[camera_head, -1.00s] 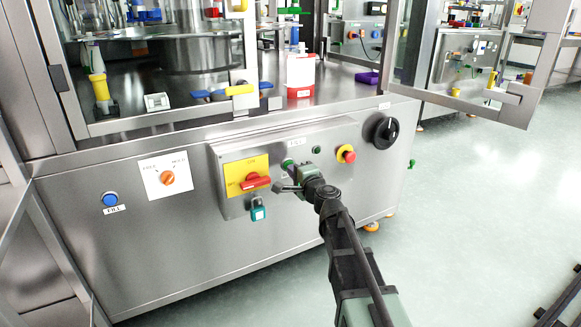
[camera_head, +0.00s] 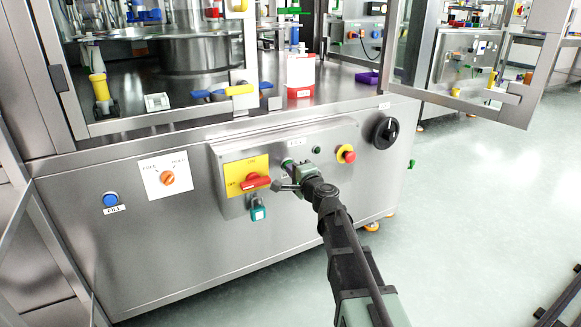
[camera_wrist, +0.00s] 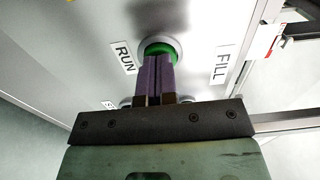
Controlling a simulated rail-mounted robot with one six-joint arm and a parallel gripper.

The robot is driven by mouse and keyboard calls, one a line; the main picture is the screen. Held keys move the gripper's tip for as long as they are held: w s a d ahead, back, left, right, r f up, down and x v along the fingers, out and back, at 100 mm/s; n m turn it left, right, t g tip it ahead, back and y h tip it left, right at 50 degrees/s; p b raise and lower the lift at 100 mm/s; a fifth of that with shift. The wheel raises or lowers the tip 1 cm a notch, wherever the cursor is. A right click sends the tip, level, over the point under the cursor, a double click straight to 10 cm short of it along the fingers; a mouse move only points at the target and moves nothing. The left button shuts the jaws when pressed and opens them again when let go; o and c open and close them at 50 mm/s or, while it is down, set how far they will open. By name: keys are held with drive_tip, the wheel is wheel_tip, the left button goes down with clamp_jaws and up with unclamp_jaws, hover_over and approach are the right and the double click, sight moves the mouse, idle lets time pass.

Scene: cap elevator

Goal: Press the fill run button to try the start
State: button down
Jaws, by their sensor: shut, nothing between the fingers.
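The green fill run button (camera_wrist: 160,49) sits in a pale ring between the labels RUN (camera_wrist: 125,57) and FILL (camera_wrist: 222,64) in the wrist view. My gripper (camera_wrist: 157,60) has its two purple fingers together and empty. Their tips overlap the lower part of the green button; I cannot tell if it is pushed in. In the head view, the green button (camera_head: 286,162) shows on the grey control box (camera_head: 232,158), and my gripper (camera_head: 291,167) is right at it, partly covering it.
A red rotary switch (camera_head: 256,181) on a yellow plate and a teal padlock (camera_head: 258,211) are left of my gripper. A red emergency stop (camera_head: 347,154), a small green button (camera_head: 316,150) and a black knob (camera_head: 385,132) are to its right. A blue button (camera_head: 110,199) is far left.

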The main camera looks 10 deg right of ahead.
drive_tip(key=shift+w, duration=0.2)
drive_tip(key=v, duration=0.5)
drive_tip(key=shift+s, duration=0.25)
idle(0.6)
